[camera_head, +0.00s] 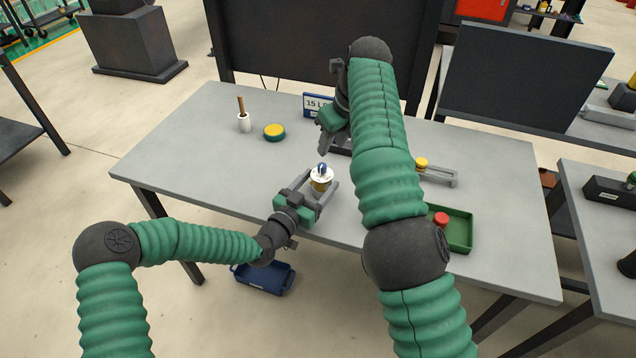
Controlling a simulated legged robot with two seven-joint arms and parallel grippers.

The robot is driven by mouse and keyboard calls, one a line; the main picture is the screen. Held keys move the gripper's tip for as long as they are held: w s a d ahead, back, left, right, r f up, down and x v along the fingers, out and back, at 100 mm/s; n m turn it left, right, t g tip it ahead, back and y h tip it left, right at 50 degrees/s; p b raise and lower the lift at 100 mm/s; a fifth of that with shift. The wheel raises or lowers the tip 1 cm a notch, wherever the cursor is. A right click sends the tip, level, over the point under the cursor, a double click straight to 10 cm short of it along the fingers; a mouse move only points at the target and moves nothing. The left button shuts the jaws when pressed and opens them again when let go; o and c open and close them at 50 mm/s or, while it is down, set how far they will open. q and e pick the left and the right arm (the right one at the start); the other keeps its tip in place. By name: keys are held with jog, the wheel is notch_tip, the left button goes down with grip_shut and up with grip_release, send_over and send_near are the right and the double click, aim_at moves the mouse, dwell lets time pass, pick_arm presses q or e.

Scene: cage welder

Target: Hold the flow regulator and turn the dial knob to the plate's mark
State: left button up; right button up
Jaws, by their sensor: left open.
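The flow regulator (320,184) stands on the grey table, with a brass-coloured body and a white disc on top. A small blue dial knob (322,169) sits on the disc. My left gripper (318,186) is open, with its fingers on either side of the regulator's body. Contact is too small to make out. My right gripper (323,146) hangs over the table behind the regulator, apart from it. Its finger gap is not clear. The plate (316,104) reads "15 L" and is partly hidden by my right gripper. The mark on the dial is too small to read.
A yellow-topped green tin (274,131) and a white cup with a brown handle (243,121) stand at the left. A grey fixture with a yellow knob (437,173) and a green tray (460,229) holding a red piece (441,219) are at the right. The table's left front is clear.

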pick_arm(q)
jog(key=shift+c, duration=0.5)
grip_shut()
dwell(1.0)
jog(key=shift+o, duration=0.6)
grip_release()
jog(key=shift+s+a, duration=0.1)
jog(key=shift+v, duration=3.45)
jog(key=o, duration=0.5)
jog(key=shift+o, duration=0.2)
